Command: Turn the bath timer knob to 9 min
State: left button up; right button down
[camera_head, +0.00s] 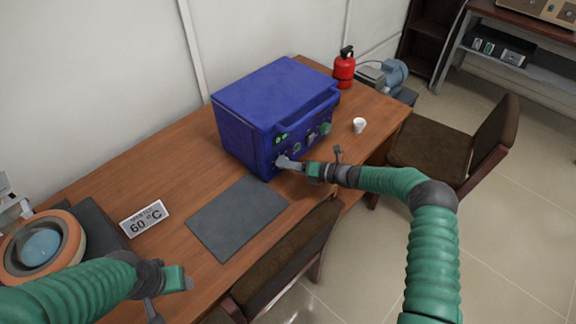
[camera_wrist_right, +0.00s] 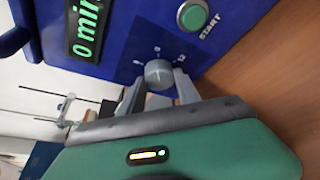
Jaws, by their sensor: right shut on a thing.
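The blue bath (camera_head: 270,110) stands on the wooden table, with its control panel facing the front right. In the right wrist view, the round grey timer knob (camera_wrist_right: 158,73) sits on the blue panel by a scale with 8 and 12 readable. Its pointer direction is unclear. My right gripper (camera_head: 283,162) is at the panel; in the wrist view its fingers (camera_wrist_right: 159,92) are shut on the knob from both sides. The green display (camera_wrist_right: 86,30) reads 0 min. A green START button (camera_wrist_right: 193,15) is beside it. My left gripper (camera_head: 171,298) hangs over the front table edge, open and empty.
A dark mat (camera_head: 237,217) lies in front of the bath. A 60 °C sign (camera_head: 145,218) and a round orange-rimmed device (camera_head: 42,248) are at the left. Chairs (camera_head: 290,255) stand along the table.

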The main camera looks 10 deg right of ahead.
aim_at(279, 156)
jog(key=shift+w+d+r, duration=0.2)
jog(key=shift+w+r, duration=0.05)
jog(key=shift+r, duration=0.05)
jog(key=c, duration=1.1)
grip_release()
jog(key=shift+o, duration=1.2)
jog(key=shift+f, duration=0.25)
notch_tip(279, 156, up, 3)
jog(key=shift+s+r, duration=0.25)
jog(key=shift+s, duration=0.3)
jog(key=s+a, duration=0.1)
jog(key=s, duration=0.6)
jog(key=s+a+r, duration=0.1)
jog(key=s+a, duration=0.1)
jog(key=s, duration=0.5)
jog(key=shift+s+a+r, duration=0.2)
jog(key=shift+s+a, duration=0.05)
jog(key=shift+s, duration=0.05)
